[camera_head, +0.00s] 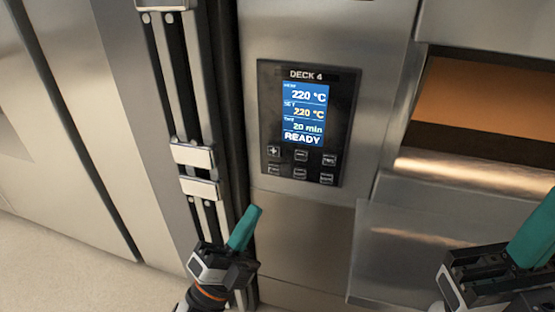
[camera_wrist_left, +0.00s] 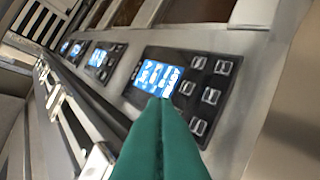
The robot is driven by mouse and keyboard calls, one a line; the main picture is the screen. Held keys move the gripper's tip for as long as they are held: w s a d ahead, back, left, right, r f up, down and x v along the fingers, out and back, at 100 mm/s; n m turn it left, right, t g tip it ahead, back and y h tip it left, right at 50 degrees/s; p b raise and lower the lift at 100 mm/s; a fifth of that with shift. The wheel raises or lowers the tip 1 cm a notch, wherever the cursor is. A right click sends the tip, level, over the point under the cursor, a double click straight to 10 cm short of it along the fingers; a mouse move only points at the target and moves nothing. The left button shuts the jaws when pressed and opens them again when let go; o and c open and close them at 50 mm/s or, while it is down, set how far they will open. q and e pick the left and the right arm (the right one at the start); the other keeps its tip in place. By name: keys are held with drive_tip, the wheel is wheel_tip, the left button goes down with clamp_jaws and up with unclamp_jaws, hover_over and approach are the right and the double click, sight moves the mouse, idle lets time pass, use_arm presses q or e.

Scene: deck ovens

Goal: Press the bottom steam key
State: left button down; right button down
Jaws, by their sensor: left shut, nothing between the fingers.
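The control panel marked DECK 4 (camera_head: 350,130) is black, with a lit blue screen (camera_head: 304,112) reading 220 °C, 20 min and READY. Below the screen are two rows of small keys (camera_head: 300,173); their labels are too small to tell which is steam. My left gripper (camera_head: 256,210) is shut and empty, its teal fingers pointing up, below and left of the panel. In the left wrist view the fingers (camera_wrist_left: 160,104) overlap the screen's edge, with the keys (camera_wrist_left: 211,95) to their right; contact does not show. My right gripper (camera_head: 532,235) is at the right edge, its tips cut off.
Plain steel (camera_head: 300,235) lies below the panel. A vertical rail with pale blocks (camera_head: 194,156) stands left of it. An oven opening (camera_head: 480,105) with a warm glow is at the right. More panels (camera_wrist_left: 103,58) show farther off in the left wrist view.

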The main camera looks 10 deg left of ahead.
use_arm(q)
approach(277, 165)
drive_tip(key=shift+s+r+x, duration=0.15)
drive_tip(key=shift+s+x, duration=0.05)
drive_tip(key=shift+x, duration=1.1)
drive_tip(key=shift+s+r+x, duration=0.15)
drive_tip(key=shift+x, duration=1.15)
drive_tip(key=shift+d, duration=0.15)
drive_tip(key=shift+w, duration=0.4)
drive_tip(key=shift+w, duration=0.35)
idle(0.6)
drive_tip(key=shift+s, duration=0.8)
drive_tip(key=shift+s+p, duration=0.5)
drive_tip(key=shift+s, duration=2)
